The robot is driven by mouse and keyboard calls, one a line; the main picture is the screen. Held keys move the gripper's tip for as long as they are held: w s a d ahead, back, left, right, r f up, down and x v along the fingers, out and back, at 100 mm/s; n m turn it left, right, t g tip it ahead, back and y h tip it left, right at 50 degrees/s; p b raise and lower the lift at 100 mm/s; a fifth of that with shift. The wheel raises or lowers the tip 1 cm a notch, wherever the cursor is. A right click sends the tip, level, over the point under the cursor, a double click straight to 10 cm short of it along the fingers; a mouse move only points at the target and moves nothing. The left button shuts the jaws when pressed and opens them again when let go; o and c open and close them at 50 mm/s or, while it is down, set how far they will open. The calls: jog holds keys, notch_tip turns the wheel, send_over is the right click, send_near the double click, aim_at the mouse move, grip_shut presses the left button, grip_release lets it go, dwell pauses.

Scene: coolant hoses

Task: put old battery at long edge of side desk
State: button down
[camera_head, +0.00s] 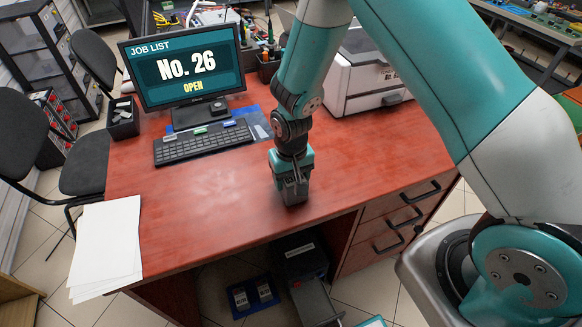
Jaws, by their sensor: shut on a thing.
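A reddish-brown desk (215,190) fills the middle of the view, with its long front edge running across below my gripper. My gripper (291,180) points down over the desk near that edge. It is shut on a small dark block, the old battery (295,193), which is partly hidden by the fingers. The battery is upright and at or just above the desk top; I cannot tell whether it touches.
A keyboard (204,142) and a monitor (184,65) stand behind to the left. White papers (107,243) lie at the left end. A white printer (366,72) stands at the back right. The desk top around my gripper is clear. A blue tray (238,312) is below the desk.

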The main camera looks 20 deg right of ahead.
jog(key=shift+f, duration=0.25)
jog(key=shift+c, duration=1.2)
grip_release()
notch_tip(320, 180, up, 12)
jog(key=shift+f+b, duration=0.1)
jog(key=shift+b, duration=0.65)
jog(key=s+a+r+n+y, duration=0.1)
jog(key=s+r+n+y, duration=0.1)
jog(key=s+r, duration=0.6)
jog(key=s+a+r+n+y, duration=0.2)
jog(key=s+r+n, duration=0.3)
jog(key=s+r, duration=0.4)
jog(key=s, duration=0.4)
jog(key=shift+s+a+r, duration=0.25)
jog(key=shift+a+r, duration=0.05)
